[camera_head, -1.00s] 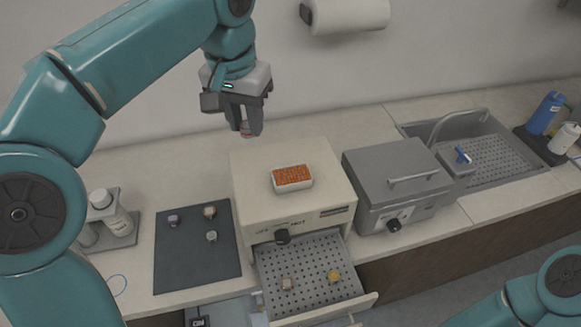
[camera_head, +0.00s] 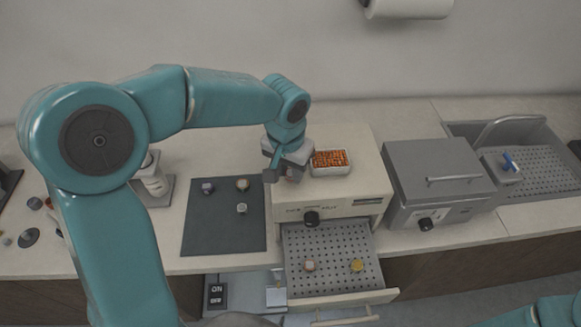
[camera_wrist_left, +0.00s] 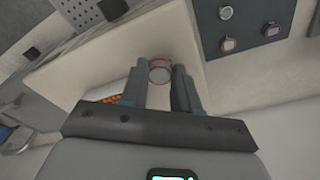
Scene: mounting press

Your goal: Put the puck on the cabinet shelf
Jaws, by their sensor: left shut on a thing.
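My left gripper (camera_head: 291,178) is at the left side of the beige cabinet's top, left of the dish of orange bits. In the left wrist view its two fingers (camera_wrist_left: 160,88) are shut on a round, pale grey puck (camera_wrist_left: 159,75) with red rims. In the head view the wrist mostly hides this puck. The beige cabinet (camera_head: 372,180) has a perforated shelf (camera_head: 335,258) pulled out at its front. A pinkish puck (camera_head: 309,266) and a yellow puck (camera_head: 357,265) sit on it, apart. My right gripper is out of view; only part of that arm shows at bottom right.
A dark mat (camera_head: 222,228) with several small pucks lies left of the cabinet. The dish of orange bits (camera_head: 330,161) sits on the cabinet top. The shelf's middle is bare.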

